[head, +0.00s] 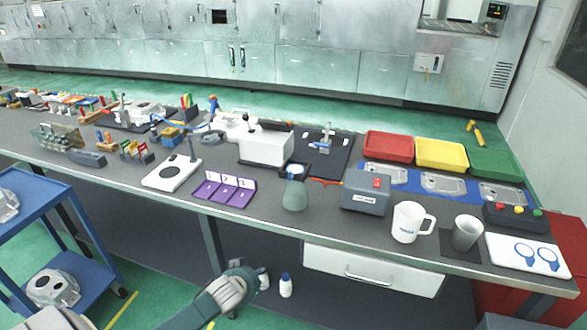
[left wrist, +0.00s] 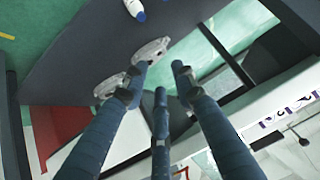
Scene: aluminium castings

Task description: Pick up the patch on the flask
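The flask (head: 294,196), grey-green and rounded, stands upright near the front edge of the workbench, right of the purple numbered holder. A small pale patch with a dark blue edge (head: 295,171) shows at the flask's top; whether it rests on the flask or lies just behind it I cannot tell. My left gripper (head: 240,284) is low in front of the bench, below the flask and well apart from it. In the left wrist view its fingers (left wrist: 160,78) are spread open with nothing between them. The flask is not recognisable there. My right gripper is not in view.
The purple holder (head: 223,190) and a grey box (head: 366,192) flank the flask. A white mug (head: 408,222) and grey cup (head: 466,233) stand further right. Red (head: 389,146), yellow and green trays are behind. A drawer (head: 372,268) hangs below the benchtop. A blue cart (head: 40,198) is left.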

